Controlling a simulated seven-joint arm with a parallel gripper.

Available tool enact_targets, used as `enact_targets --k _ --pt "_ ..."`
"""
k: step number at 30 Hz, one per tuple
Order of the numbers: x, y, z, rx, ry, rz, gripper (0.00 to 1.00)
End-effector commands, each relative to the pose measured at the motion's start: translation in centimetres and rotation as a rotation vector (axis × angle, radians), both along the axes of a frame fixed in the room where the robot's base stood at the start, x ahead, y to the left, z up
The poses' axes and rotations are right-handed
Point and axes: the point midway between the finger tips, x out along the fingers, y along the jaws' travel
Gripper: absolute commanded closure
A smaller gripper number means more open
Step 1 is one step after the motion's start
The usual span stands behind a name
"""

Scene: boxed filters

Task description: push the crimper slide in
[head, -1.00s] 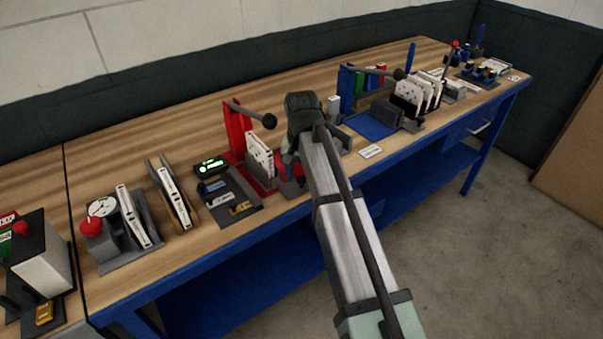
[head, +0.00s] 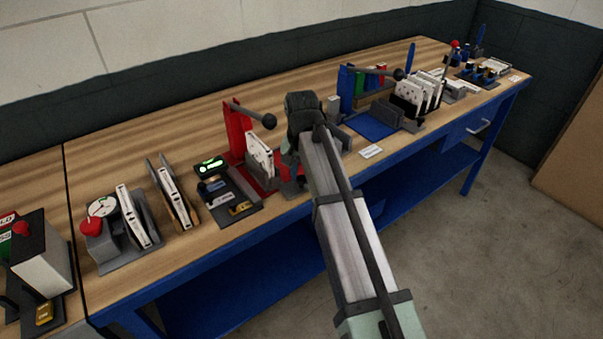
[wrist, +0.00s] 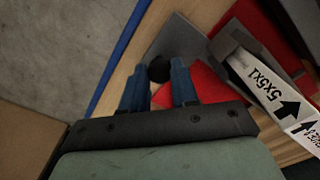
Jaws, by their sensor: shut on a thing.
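The red crimper (head: 235,133) stands on the bench with a tall red upright, a lever with a dark ball end and a red base. A white box (head: 259,153) stands upright in a grey holder on it. In the wrist view the box (wrist: 278,92) shows at right with "5x5x1" and black arrows. My gripper (wrist: 158,84) points down at the crimper's front right, its two blue fingers shut on a dark round knob (wrist: 158,69), apparently the slide's handle. The knob sits over a grey plate (wrist: 180,42). In the head view my wrist hides the fingertips and knob.
A dark tray with small parts (head: 233,193) lies left of the crimper. A blue station (head: 346,85) with a blue mat (head: 370,126) stands to the right. The bench's blue front edge (wrist: 118,58) runs close beside my gripper.

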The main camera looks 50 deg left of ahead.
Motion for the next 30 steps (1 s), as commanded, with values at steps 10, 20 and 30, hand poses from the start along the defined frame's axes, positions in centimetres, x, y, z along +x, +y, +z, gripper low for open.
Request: enact_targets --k 10,20,30 --pt "-1.7 0.0 0.0 -0.001 0.001 0.000 1.00" --pt "-1.8 0.0 0.0 0.000 0.004 0.002 0.59" --pt "-1.6 0.0 0.0 0.000 0.001 0.001 0.46"
